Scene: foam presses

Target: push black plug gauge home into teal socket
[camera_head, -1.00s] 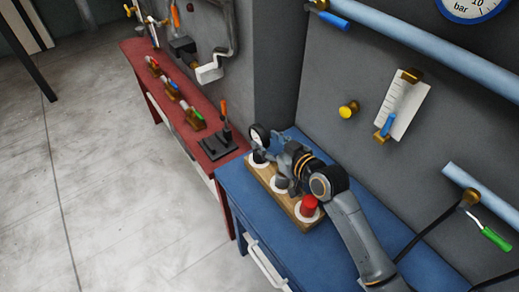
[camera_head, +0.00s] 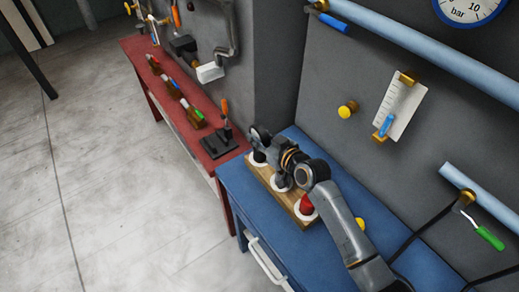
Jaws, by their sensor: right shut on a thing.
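A wooden block (camera_head: 286,203) on the blue bench carries a row of round white-rimmed seats. A dark plug (camera_head: 259,157) stands at the far seat, under my right gripper; it looks like the black plug gauge. My right gripper (camera_head: 261,141) is shut at the far end of the block, but the held part is too small and covered to make out. A grey piece (camera_head: 280,182) is at the middle seat, and a red plug (camera_head: 306,204) is at the near seat, partly behind my arm. I cannot make out any teal on the sockets. My left gripper is out of view.
The blue bench (camera_head: 238,196) has a white drawer handle (camera_head: 266,265). A red bench (camera_head: 170,98) beyond holds small tools and a black stand (camera_head: 217,145). Pipes and a yellow knob (camera_head: 346,109) are on the grey wall. Floor to the left is clear.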

